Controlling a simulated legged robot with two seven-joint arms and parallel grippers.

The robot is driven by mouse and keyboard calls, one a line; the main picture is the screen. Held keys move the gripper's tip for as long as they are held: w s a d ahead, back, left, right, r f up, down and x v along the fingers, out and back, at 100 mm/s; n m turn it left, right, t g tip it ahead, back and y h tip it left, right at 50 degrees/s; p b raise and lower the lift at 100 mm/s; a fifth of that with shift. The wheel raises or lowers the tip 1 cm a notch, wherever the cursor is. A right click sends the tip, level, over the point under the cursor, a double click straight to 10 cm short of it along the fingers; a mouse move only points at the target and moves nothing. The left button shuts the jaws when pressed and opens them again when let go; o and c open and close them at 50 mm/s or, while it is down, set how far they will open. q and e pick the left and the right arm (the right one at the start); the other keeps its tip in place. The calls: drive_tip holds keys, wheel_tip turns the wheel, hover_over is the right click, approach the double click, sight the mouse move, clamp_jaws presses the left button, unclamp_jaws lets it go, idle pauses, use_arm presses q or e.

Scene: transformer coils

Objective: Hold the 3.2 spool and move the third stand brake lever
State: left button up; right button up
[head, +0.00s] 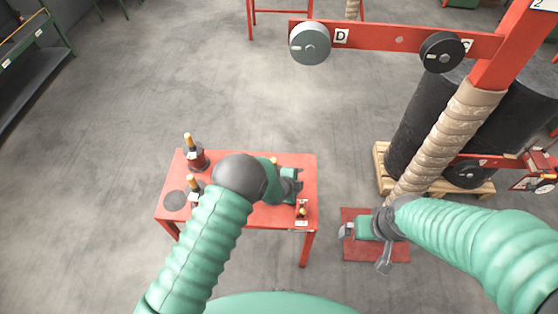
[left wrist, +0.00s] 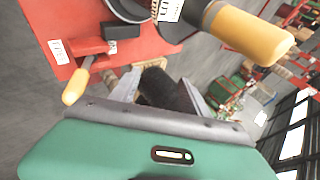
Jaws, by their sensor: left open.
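My left gripper (head: 295,184) is open over the right part of the red table (head: 260,214). In the left wrist view a dark cylinder (left wrist: 166,92) shows between its open fingers; I cannot tell its distance. A brake lever with a yellow grip (left wrist: 76,87) is at the left of that view, and a larger yellow handle (left wrist: 250,36) is at the upper right. A small stand with a yellow-tipped lever (head: 302,211) is at the table's front right corner. My right gripper (head: 362,229) is above a red base plate; its jaws are unclear. Spool numbers are unreadable.
Two upright pieces with yellow tops (head: 196,156) stand at the table's left. A red frame (head: 400,38) carries a silver spool (head: 310,43) and a black spool (head: 441,52). Large black coils (head: 425,120) stand on a wooden pallet (head: 383,170). The floor left of the table is clear.

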use_arm(q)
drive_tip(key=a+r+m+g+y, duration=0.4)
drive_tip(key=a+r+m+y, duration=0.25)
drive_tip(key=r+m, duration=0.5)
drive_tip(key=shift+n, duration=0.55)
drive_tip(key=x, duration=1.1)
drive_tip(key=shift+s+a, duration=0.1)
clamp_jaws()
unclamp_jaws()
drive_tip(key=shift+r, duration=0.1)
